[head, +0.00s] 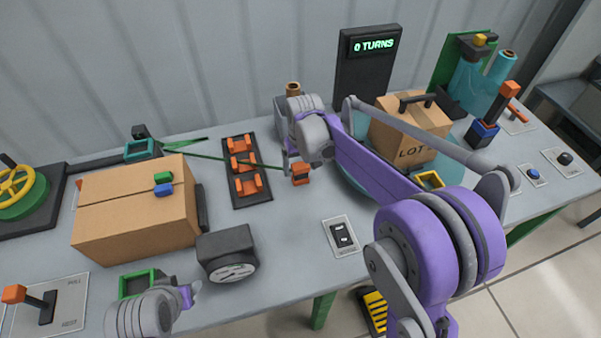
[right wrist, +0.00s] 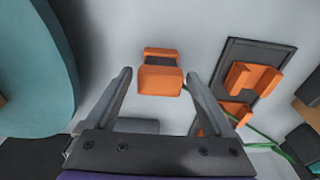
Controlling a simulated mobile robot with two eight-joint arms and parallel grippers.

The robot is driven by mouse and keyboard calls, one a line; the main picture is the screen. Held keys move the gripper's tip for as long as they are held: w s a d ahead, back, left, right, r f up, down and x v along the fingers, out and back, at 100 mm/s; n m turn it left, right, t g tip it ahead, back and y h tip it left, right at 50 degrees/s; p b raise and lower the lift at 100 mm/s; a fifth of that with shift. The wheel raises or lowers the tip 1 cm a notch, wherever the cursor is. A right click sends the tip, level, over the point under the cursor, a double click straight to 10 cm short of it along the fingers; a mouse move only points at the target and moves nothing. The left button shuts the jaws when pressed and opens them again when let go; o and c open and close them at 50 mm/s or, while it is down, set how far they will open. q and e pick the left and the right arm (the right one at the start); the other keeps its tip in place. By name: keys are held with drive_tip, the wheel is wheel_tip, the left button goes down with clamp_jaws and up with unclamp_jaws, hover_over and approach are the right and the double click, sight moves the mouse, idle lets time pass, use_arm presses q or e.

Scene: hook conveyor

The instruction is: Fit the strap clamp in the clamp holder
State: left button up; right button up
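The orange strap clamp (head: 299,174) is near the middle of the table, at the end of a green strap (head: 225,161). It also shows in the right wrist view (right wrist: 160,75). My right gripper (head: 297,160) is above it. In the right wrist view the gripper (right wrist: 158,78) is open, with the clamp between the lines of its fingers and a gap on each side. The clamp holder (head: 261,198), a dark plate with orange brackets, lies left of the clamp; it also shows in the right wrist view (right wrist: 285,57). My left gripper (head: 187,294) is low at left; its fingers are unclear.
A cardboard box (head: 135,215) stands left of the holder, and a dark block with a round face (head: 228,254) is in front. A second box (head: 410,130) sits on the teal turntable behind my right arm. A switch plate (head: 341,236) lies front centre.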

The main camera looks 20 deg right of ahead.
clamp_jaws()
